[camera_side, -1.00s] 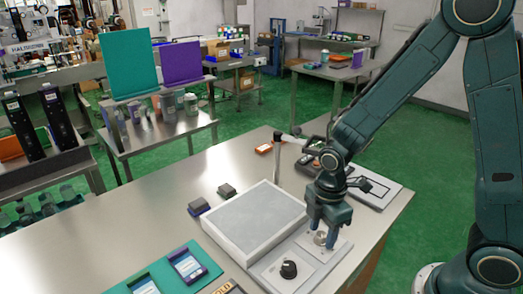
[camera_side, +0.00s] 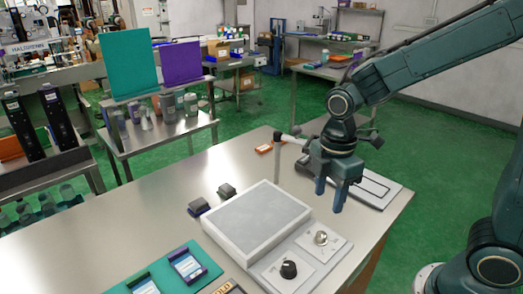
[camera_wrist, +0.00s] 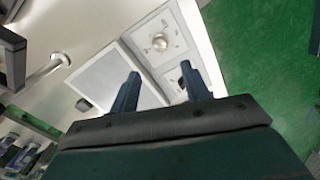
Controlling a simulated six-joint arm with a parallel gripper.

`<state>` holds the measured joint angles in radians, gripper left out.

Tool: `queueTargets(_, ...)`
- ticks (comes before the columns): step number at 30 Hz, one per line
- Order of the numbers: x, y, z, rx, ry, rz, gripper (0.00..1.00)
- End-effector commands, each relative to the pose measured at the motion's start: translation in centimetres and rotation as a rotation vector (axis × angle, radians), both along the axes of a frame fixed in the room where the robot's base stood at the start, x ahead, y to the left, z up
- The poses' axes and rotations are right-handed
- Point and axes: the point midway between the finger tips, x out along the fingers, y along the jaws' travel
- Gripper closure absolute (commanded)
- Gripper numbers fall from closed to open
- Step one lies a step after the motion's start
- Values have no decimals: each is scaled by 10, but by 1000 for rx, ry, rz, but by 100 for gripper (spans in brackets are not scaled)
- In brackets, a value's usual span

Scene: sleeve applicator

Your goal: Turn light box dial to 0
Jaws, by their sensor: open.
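The light box (camera_side: 256,222) is a white box with a grey top panel on the steel table. To its right are two white control plates. The front plate carries a black dial (camera_side: 289,269); the rear plate carries a silver knob (camera_side: 321,238). My gripper (camera_side: 329,200) is open and empty, above and behind the silver knob, touching neither control. In the wrist view the silver knob (camera_wrist: 160,42) lies beyond my open fingers (camera_wrist: 165,88). The black dial there is partly hidden by my right finger. The dial's setting is too small to read.
A thin upright post (camera_side: 277,155) stands behind the light box. Teal and purple trays (camera_side: 186,265) lie at the front. A white-bordered board (camera_side: 376,188) lies behind my gripper.

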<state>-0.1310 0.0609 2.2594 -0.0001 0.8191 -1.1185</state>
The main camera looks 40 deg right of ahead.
Motion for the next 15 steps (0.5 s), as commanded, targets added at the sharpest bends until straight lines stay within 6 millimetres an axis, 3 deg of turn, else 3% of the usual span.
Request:
queueTargets(6,0,0,21,0,-1,0,53)
queueTargets(15,0,0,26,0,0,0,53)
